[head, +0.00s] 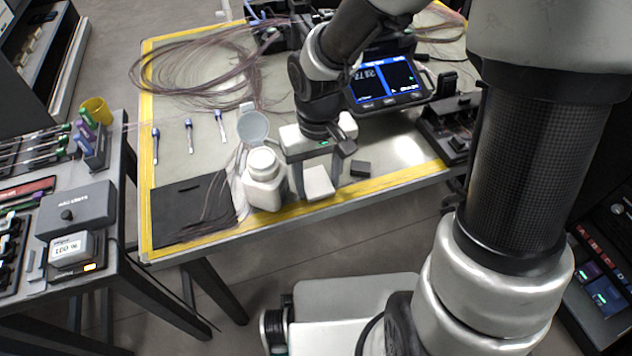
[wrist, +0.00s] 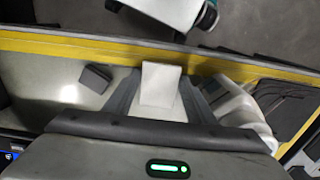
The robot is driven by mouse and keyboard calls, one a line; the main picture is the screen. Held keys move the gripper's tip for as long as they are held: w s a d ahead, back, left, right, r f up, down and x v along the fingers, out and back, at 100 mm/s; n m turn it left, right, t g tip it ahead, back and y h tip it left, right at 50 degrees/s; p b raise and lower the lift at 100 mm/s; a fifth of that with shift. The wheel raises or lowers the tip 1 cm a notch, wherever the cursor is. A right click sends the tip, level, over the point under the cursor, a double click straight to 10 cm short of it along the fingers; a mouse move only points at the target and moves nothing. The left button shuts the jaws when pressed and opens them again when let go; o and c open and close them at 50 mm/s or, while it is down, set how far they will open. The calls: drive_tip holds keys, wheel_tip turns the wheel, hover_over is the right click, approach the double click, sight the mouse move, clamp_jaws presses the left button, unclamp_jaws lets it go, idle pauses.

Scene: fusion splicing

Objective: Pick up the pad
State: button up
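The pad (head: 318,183) is a small white block near the yellow front edge of the work table. In the wrist view the pad (wrist: 161,84) lies between the two dark fingers of my gripper (wrist: 160,78). In the head view my gripper (head: 316,170) points down over the pad, fingers spread on either side of it. A narrow gap shows beside the pad at the left finger in the wrist view; at the right finger I cannot tell whether it touches. The pad's far side is partly hidden by my gripper.
A small dark block (head: 360,169) lies to the right. A black mat (head: 180,212) covers the left front corner. A splicer with a lit screen (head: 384,80) stands behind.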

sight(318, 184)
drive_tip(key=shift+c, duration=1.4)
wheel_tip(318, 184, up, 10)
drive_tip(key=p, duration=0.3)
drive_tip(key=shift+o, duration=0.5)
drive_tip(key=shift+w, duration=0.1)
drive_tip(key=shift+c, duration=0.5)
